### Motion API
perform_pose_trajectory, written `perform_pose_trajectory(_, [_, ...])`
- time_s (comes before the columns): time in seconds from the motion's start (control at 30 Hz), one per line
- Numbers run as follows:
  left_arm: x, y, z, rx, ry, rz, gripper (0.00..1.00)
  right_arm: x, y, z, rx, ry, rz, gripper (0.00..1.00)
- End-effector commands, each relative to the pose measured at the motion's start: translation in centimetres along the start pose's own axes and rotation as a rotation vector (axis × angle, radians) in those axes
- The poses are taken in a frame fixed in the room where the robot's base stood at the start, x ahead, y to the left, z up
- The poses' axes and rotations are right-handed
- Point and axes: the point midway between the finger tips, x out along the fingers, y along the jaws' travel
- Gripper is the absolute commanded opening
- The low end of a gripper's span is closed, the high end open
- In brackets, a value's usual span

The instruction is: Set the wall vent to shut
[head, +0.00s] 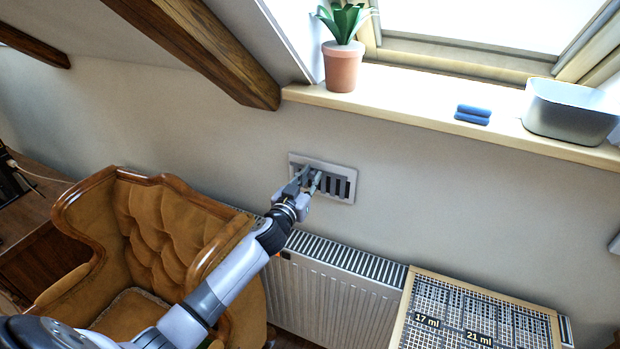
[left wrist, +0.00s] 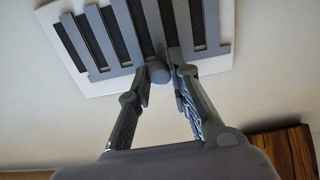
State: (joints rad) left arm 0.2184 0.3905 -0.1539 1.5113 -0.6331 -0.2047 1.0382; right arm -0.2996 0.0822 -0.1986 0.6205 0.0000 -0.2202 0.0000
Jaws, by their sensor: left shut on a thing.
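The wall vent (head: 325,163) is a pale grey frame with dark upright slots, set in the wall above the radiator. Its slats (left wrist: 209,26) fill the top of the left wrist view, with dark gaps showing between them. A round grey knob (left wrist: 158,74) stands out at the vent's lower edge in the left wrist view. My left gripper (head: 307,178) is at the left part of the vent. In the left wrist view its fingers (left wrist: 163,80) are on either side of the knob, shut on it. My right gripper is out of view.
A radiator (head: 330,295) stands below the vent, with a gridded rack (head: 480,310) at its right. A brown armchair (head: 150,215) is left of my arm. The sill (head: 420,105) above holds a potted plant (head: 343,65), blue items (head: 473,114) and a grey bin (head: 570,112).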

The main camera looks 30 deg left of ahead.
Motion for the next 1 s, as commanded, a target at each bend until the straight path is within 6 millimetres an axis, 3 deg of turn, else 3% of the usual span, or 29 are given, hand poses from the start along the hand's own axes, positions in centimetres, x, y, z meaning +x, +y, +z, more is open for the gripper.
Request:
perform_pose_trajectory(0.27, [0.0, 0.1, 0.0, -0.001, 0.000, 0.000, 0.00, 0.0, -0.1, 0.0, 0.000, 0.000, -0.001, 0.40])
perform_pose_trajectory(0.5, [0.0, 1.8, 0.1, -0.002, 0.000, 0.000, 0.00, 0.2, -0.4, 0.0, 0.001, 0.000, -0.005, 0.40])
perform_pose_trajectory(0.77, [0.0, 2.0, 0.1, -0.002, 0.000, 0.003, 0.00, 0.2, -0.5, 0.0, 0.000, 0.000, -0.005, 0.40])
perform_pose_trajectory(0.8, [0.0, 2.0, 0.1, -0.002, 0.000, 0.004, 0.21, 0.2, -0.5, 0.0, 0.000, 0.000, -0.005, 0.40])
perform_pose_trajectory(1.0, [0.0, 1.9, 0.0, -0.001, 0.000, 0.003, 0.34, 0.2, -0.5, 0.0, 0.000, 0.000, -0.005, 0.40])
